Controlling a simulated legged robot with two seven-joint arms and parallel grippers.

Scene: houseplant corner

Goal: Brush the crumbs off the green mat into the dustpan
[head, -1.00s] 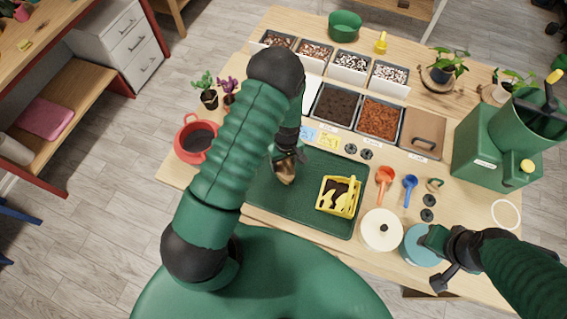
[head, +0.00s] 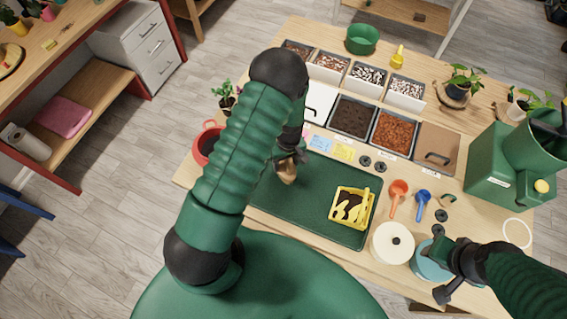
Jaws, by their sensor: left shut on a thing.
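The dark green mat (head: 310,209) lies at the front of the wooden table, partly hidden by my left arm. My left gripper (head: 288,160) points down over the mat's upper left part. It is shut on a brown, wooden-looking thing, probably the brush (head: 286,173); its lower end is at or close to the mat, I cannot tell which. I cannot make out crumbs or a dustpan; my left arm hides the mat's left side. My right gripper (head: 443,268) is at the lower right by a teal pot (head: 424,262); its fingers are unclear.
A yellow basket (head: 334,219) with yellow tools stands on the mat's right part. A white lidded pot (head: 393,243), an orange scoop (head: 398,191) and a blue scoop (head: 422,198) are to its right. Bins of soil (head: 352,117) and bark (head: 394,132) stand behind. A red pot (head: 208,132) is left.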

